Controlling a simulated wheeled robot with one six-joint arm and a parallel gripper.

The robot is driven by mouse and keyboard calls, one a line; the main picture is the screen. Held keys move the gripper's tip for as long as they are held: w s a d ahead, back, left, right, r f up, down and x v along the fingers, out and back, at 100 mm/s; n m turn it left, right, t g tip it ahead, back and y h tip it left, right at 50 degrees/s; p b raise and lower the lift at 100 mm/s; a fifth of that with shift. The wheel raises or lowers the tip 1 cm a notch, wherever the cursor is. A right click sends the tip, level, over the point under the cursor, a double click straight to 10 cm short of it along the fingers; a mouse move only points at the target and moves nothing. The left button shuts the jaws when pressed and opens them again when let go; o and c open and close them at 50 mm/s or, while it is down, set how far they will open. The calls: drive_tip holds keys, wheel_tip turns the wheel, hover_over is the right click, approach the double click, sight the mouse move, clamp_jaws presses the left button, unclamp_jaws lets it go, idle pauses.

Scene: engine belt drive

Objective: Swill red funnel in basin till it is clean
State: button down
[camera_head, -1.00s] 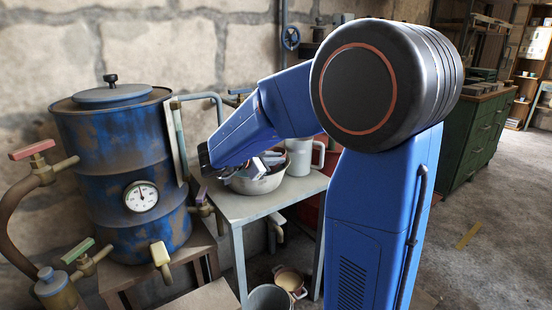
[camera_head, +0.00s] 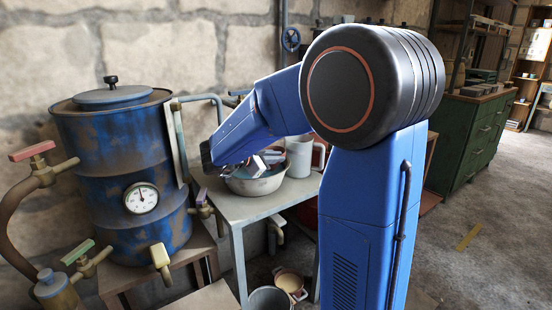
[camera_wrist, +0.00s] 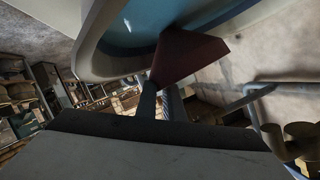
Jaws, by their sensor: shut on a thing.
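The basin (camera_head: 262,187) is a pale metal bowl on the small table, with bluish water in it. In the wrist view the basin's wall (camera_wrist: 93,45) fills the upper left, with blue water (camera_wrist: 140,22) inside. My gripper (camera_head: 262,160) is over and partly inside the basin. In the wrist view my gripper (camera_wrist: 165,100) is shut on a dark red piece, the red funnel (camera_wrist: 190,56), which overlaps the basin's rim and water. Most of the funnel's shape is hidden, and I cannot tell how deep it sits or whether it is clean.
A grey mug or jug (camera_head: 300,156) stands close to the basin's right on the table (camera_head: 238,208). A blue boiler tank (camera_head: 125,185) with taps and a gauge stands to the left. A bucket (camera_head: 270,300) and a pot (camera_head: 289,281) are on the floor below.

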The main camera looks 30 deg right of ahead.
drive_tip(key=shift+w+d, duration=0.3)
drive_tip(key=shift+w, duration=0.2)
drive_tip(key=shift+w+d, duration=0.25)
drive_tip(key=shift+w, duration=0.2)
drive_tip(key=shift+s, duration=0.1)
drive_tip(key=shift+s+a, duration=0.6)
drive_tip(key=shift+s, duration=0.35)
drive_tip(key=shift+s+a, duration=0.55)
drive_tip(key=shift+s, duration=0.35)
drive_tip(key=shift+w+d, duration=0.6)
drive_tip(key=shift+w, duration=0.35)
drive_tip(key=shift+w+d, duration=0.55)
drive_tip(key=shift+w, duration=0.4)
drive_tip(key=shift+a, duration=0.1)
